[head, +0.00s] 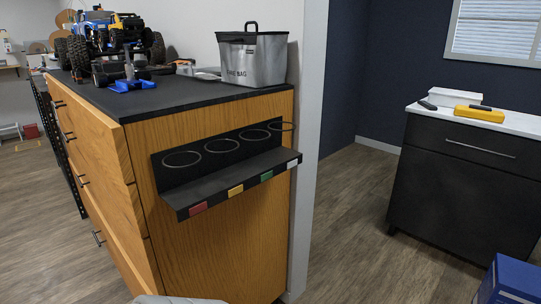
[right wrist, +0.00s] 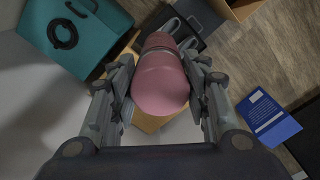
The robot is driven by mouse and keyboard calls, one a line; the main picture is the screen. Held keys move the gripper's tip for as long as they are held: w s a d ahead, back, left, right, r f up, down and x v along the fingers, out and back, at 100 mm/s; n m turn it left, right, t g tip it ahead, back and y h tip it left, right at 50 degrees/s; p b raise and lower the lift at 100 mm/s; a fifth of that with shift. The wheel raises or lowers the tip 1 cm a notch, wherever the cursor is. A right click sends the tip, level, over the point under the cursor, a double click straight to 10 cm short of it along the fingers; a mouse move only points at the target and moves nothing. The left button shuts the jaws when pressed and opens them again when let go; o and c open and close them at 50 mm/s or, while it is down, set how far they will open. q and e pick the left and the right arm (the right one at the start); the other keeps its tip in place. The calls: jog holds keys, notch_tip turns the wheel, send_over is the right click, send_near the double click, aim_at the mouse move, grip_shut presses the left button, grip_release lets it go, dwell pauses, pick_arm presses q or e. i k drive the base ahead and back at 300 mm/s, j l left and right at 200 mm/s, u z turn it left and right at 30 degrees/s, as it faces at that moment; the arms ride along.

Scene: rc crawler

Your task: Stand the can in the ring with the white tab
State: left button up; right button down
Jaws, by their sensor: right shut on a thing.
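A black rack (head: 225,178) is fixed to the end of the wooden cabinet in the head view. It has a row of several rings above a shelf with coloured tabs: red, yellow, green and white from left to right. The white tab (head: 292,163) is at the right end, below the rightmost ring (head: 281,127). All the rings look empty. In the right wrist view, my right gripper (right wrist: 165,72) is shut on a pink can (right wrist: 160,88), with a finger on each side. The can is not in the head view. My left gripper is in neither view.
The cabinet top (head: 190,95) carries a blue crawler truck (head: 105,35) and a silver bag (head: 253,58). A white wall edge (head: 305,150) stands close right of the rack. A dark cabinet (head: 465,185) and blue box (head: 512,282) are farther right. Floor between is open.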

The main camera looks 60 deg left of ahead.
aim_at(282, 154)
jog(key=u, duration=1.1)
jog(key=i+j+u, duration=0.1)
jog(key=j+u, duration=0.15)
jog(key=u, duration=0.15)
jog(key=i+j+u, duration=0.15)
jog(key=u, duration=0.25)
jog(key=i+j+u, duration=0.15)
jog(key=u, duration=0.25)
